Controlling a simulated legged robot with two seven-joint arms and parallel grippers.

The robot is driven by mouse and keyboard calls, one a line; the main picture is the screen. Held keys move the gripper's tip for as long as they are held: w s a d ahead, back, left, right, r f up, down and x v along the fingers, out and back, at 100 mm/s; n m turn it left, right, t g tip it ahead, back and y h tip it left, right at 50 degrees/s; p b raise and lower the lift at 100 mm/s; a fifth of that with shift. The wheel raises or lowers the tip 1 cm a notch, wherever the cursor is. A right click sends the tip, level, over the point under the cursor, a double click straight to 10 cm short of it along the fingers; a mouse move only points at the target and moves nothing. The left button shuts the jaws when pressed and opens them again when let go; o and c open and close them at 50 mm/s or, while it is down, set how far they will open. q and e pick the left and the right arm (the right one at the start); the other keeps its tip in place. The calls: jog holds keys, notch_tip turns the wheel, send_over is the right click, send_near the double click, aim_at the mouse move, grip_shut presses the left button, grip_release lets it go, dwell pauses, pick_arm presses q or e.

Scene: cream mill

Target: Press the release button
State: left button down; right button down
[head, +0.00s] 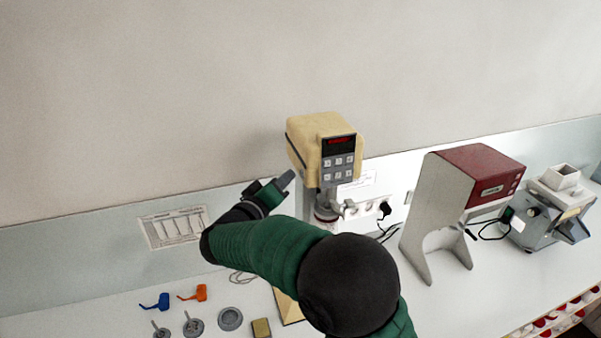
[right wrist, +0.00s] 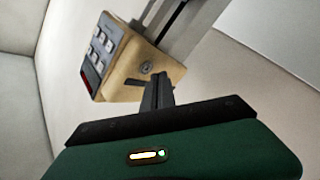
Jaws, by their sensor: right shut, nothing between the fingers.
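The cream mill (head: 310,138) stands against the back wall, with a red display and a grey keypad (head: 338,167) on its front. In the right wrist view the mill's cream housing (right wrist: 115,86) shows a small round metal part (right wrist: 146,68) on its side, which looks like a button. My right gripper (head: 287,179) is shut and empty, just left of the mill head. In the right wrist view its fingertips (right wrist: 166,77) are close beside the round part; I cannot tell whether they touch. My left gripper is not in view.
A red and grey machine (head: 440,200) and a grey grinder (head: 550,212) stand to the right. Blue (head: 155,302) and orange (head: 199,293) small tools and metal discs lie at the front left.

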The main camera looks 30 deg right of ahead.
jog(key=a+p, duration=0.1)
jog(key=a, duration=0.1)
jog(key=w+a+p, duration=0.1)
jog(key=a+p, duration=0.1)
jog(key=a, duration=0.1)
jog(key=shift+w, duration=0.15)
jog(key=shift+d, duration=0.1)
dwell(0.5)
